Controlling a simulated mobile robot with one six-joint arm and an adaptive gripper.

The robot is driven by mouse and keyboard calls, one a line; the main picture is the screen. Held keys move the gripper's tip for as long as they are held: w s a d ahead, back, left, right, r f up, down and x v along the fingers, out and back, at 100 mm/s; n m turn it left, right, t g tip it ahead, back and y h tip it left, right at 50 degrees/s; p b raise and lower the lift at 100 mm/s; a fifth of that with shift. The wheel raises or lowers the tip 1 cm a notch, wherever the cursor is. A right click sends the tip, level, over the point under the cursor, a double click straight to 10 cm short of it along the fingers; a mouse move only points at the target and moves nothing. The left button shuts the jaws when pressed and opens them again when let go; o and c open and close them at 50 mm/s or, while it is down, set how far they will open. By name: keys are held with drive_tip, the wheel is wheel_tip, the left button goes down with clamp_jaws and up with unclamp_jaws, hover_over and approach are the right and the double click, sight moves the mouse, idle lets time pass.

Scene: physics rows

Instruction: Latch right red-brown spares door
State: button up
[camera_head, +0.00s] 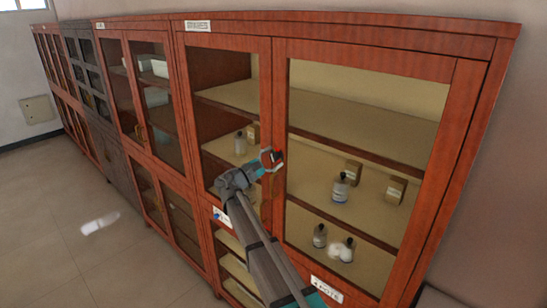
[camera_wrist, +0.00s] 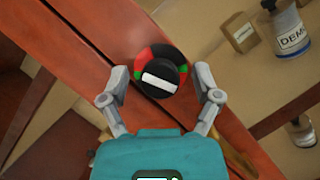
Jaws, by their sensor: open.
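The right red-brown door (camera_head: 372,60) has a wood frame around a large pane and looks about flush with the cabinet front. A round latch knob (camera_wrist: 160,70) sits at the meeting stiles of the doors, with a black hub, a white bar and a red and green ring. The white bar lies nearly level, slightly tilted, in the wrist view. The knob also shows small in the head view (camera_head: 273,158). My gripper (camera_wrist: 161,84) is open, one finger on each side of the knob; I cannot tell whether they touch it. In the head view, my gripper (camera_head: 262,168) partly covers the knob.
Behind the panes, shelves hold bottles (camera_head: 341,187) and small boxes (camera_head: 396,190). The left door (camera_head: 225,41) adjoins. More red-brown cabinets and a dark cabinet (camera_head: 88,75) run off to the left. The floor (camera_head: 110,255) in front is mostly clear.

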clamp_jaws()
idle(0.4)
drive_tip(key=shift+r+m, duration=0.1)
drive_tip(key=shift+m, duration=0.2)
drive_tip(key=m+g+p, duration=0.1)
drive_tip(key=m, duration=0.2)
drive_tip(key=shift+g+p, duration=0.3)
drive_tip(key=shift+p, duration=0.1)
drive_tip(key=shift+m+g, duration=0.3)
drive_tip(key=shift+m, duration=0.6)
unclamp_jaws()
